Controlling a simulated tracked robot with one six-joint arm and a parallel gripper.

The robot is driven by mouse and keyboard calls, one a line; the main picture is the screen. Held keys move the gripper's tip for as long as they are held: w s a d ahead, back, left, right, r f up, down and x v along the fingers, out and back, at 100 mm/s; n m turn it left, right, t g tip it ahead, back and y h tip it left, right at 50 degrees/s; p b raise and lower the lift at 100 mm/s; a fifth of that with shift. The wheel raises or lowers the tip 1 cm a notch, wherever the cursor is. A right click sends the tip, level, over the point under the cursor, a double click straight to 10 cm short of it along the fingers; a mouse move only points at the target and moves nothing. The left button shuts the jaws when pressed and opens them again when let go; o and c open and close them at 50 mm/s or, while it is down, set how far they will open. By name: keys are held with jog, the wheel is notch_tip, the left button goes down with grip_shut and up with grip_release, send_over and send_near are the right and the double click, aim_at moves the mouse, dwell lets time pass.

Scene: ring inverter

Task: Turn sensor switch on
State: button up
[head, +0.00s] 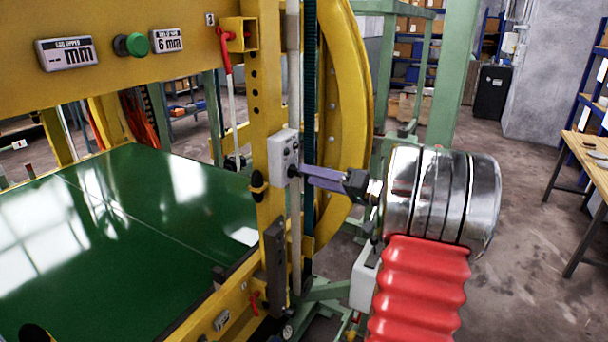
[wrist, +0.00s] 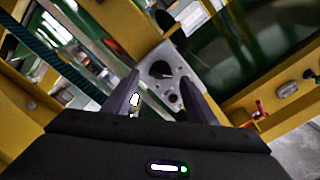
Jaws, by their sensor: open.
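A small grey switch box (head: 281,151) is mounted on the yellow upright post. In the wrist view its plate (wrist: 149,84) shows a dark round knob (wrist: 161,69) and smaller round fittings. No label is readable, so I cannot tell which fitting is the sensor switch. My gripper (head: 308,175) reaches in from the right in the head view, its purple fingers close to the lower part of the box. In the wrist view the open fingers stand on either side of the plate, with nothing held between them. I cannot tell whether the fingertips touch the box.
A green table (head: 130,215) lies left of the yellow post (head: 267,110). A yellow ring (head: 350,90) rises behind the box. A red-handled lever (head: 225,50) hangs at upper left, near a green button (head: 137,44) and displays. Open floor and a wooden bench (head: 590,150) are at right.

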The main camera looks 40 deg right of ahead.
aim_at(296, 172)
jog(key=x, duration=0.3)
jog(key=shift+w, duration=0.3)
jog(key=shift+c, duration=0.4)
jog(key=c, duration=1)
